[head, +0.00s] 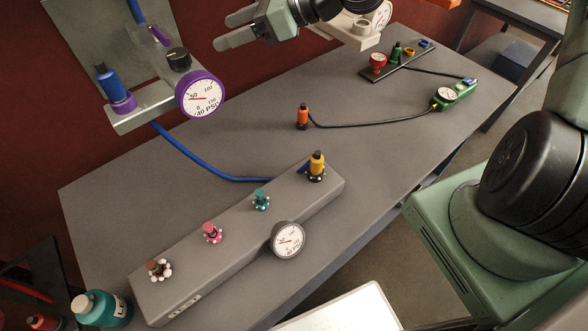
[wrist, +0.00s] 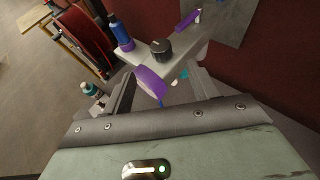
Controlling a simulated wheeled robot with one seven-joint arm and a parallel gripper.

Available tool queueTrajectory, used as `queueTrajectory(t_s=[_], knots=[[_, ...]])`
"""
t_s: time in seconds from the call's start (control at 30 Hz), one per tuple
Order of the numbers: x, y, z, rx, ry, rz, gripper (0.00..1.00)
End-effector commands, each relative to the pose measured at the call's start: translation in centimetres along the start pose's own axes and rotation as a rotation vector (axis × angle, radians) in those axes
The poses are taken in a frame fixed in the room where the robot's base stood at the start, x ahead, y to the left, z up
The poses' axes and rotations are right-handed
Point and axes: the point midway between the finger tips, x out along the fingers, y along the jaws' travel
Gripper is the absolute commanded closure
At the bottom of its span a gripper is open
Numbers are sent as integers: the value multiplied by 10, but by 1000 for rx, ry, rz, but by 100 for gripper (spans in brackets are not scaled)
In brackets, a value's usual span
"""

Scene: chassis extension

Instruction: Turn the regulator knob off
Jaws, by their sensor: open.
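A black regulator knob (head: 178,58) sits on the bracketed regulator at the upper left in the head view, just above a purple-rimmed pressure gauge (head: 200,94). My gripper (head: 228,31) is open and empty at the top, up and to the right of the knob and apart from it. In the wrist view the knob (wrist: 160,47) shows beyond the spread fingers (wrist: 160,80), with the purple gauge (wrist: 150,83) seen nearly edge-on between them. The gauge needle in the head view points left, near 50. A marking on the knob is too small to read.
A blue fitting (head: 107,82) stands left of the knob, and a blue hose (head: 200,163) runs down to the grey manifold (head: 235,232) on the table (head: 400,120). A second, pale regulator (head: 350,30) is to the right. A red hose reel (wrist: 82,40) stands left in the wrist view.

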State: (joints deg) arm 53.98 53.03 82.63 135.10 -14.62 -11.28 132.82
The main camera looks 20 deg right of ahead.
Motion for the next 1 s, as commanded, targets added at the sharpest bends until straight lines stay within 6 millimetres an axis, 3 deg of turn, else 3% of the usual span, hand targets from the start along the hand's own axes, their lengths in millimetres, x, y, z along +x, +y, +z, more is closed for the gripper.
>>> queueTrajectory(t_s=[0.37,0.77,1.0], knots=[[-48,-1,0,1,-2,-3,41],[-19,38,-40,-203,148,116,41],[-5,67,-73,-383,259,224,41]])
